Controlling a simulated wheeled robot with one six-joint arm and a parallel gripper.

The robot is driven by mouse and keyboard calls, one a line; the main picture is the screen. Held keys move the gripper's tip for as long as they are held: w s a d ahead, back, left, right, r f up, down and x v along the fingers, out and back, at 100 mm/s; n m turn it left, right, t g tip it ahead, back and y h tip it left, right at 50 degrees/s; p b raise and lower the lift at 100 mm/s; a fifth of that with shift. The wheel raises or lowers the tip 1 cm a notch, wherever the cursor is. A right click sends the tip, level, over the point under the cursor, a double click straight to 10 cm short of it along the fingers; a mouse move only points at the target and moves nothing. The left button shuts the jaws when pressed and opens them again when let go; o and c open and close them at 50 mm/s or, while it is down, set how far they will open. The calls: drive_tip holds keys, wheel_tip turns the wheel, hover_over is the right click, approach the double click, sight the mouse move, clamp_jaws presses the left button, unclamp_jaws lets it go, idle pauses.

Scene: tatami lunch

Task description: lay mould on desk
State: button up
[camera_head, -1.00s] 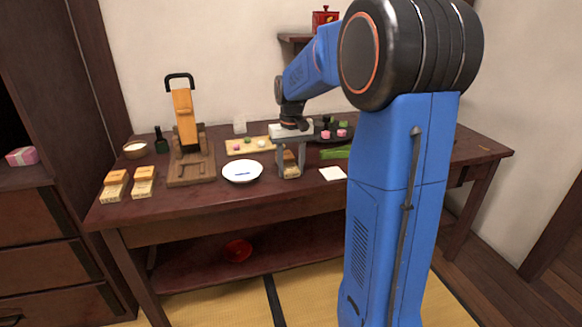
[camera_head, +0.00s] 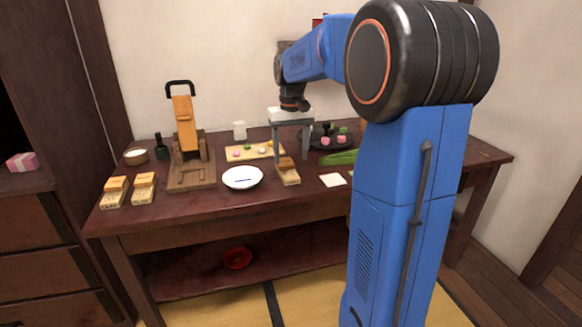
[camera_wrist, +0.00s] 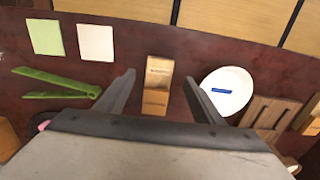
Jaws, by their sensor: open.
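A small wooden mould (camera_head: 289,178) lies on the dark wooden desk (camera_head: 230,215), right of the white plate. It also shows in the wrist view (camera_wrist: 158,75), between and beyond my fingers, with a lighter part and a browner part. My gripper (camera_head: 291,156) is open, pointing down above the mould, and nothing is held. In the wrist view the open gripper (camera_wrist: 159,80) has one finger on either side of the mould, with clear gaps. Two similar wooden pieces (camera_head: 115,193) (camera_head: 143,188) lie at the desk's left front.
A white plate (camera_head: 242,184) with a blue mark sits left of the mould. A wooden press (camera_head: 184,125) stands farther left. Behind are a board with sweets (camera_head: 236,155) and a dark round tray (camera_head: 345,143). Green tongs (camera_head: 342,158) and a white square (camera_head: 333,180) lie right.

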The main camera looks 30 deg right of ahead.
wheel_tip(320, 180, up, 5)
drive_tip(key=s+a+f+n+t, duration=0.2)
drive_tip(key=s+a, duration=0.8)
drive_tip(key=s, duration=0.5)
drive_tip(key=s+a+f+t, duration=0.1)
drive_tip(key=s+a+f, duration=0.2)
drive_tip(key=s+f, duration=0.2)
drive_tip(key=s+a+f+n+t, duration=0.1)
drive_tip(key=s+f, duration=0.4)
drive_tip(key=s, duration=0.5)
drive_tip(key=shift+a+t, duration=0.4)
drive_tip(key=shift+a, duration=0.5)
